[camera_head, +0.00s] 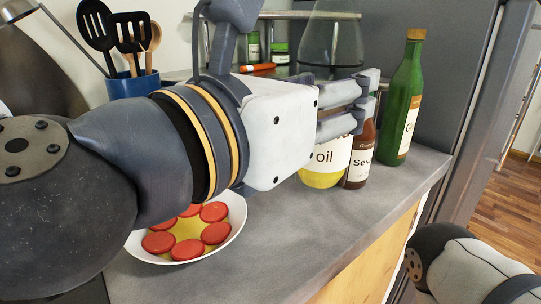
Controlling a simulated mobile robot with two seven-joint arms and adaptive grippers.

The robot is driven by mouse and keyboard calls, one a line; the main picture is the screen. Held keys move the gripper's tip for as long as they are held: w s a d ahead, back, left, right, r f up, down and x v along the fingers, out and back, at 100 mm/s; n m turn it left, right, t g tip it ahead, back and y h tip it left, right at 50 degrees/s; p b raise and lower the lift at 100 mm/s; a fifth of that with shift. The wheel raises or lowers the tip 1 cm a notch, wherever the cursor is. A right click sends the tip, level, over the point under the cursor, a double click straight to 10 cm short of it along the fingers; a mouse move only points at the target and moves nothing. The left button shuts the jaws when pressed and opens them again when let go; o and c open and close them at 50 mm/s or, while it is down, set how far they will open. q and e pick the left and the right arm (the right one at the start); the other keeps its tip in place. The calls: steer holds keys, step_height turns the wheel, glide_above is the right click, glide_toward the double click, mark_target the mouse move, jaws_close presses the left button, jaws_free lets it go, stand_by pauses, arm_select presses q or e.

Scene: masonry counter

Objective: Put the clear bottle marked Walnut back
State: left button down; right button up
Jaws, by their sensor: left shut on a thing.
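A clear bottle of yellow oil (321,178) is upright near the counter's right part; its label reads "Oil", with any word above hidden, so I cannot read Walnut. The bottle's base is at or just above the counter; I cannot tell which. A dark bottle with a label starting "Ses" (358,166) stands right beside it, partly behind the fingers. A green oil bottle (404,101) stands further right. My right gripper is out of view; only my right arm shows.
A white plate (236,232) with red slices lies under my left arm. A blue utensil pot (131,86) stands at the back left. The grey counter (315,225) is bare in front of the bottles.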

arm_select(q)
steer(key=w+d+f+b, duration=0.1)
steer(key=w+f+b, duration=0.1)
steer(key=w+f, duration=0.7)
step_height(320, 180, down, 2)
steer(key=shift+w, duration=0.3)
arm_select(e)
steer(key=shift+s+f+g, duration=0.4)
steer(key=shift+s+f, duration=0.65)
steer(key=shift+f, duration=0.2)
arm_select(q)
steer(key=shift+d+f, duration=0.1)
steer(key=shift+f, duration=0.05)
steer(key=shift+f, duration=0.15)
steer(key=c, duration=0.8)
jaws_free()
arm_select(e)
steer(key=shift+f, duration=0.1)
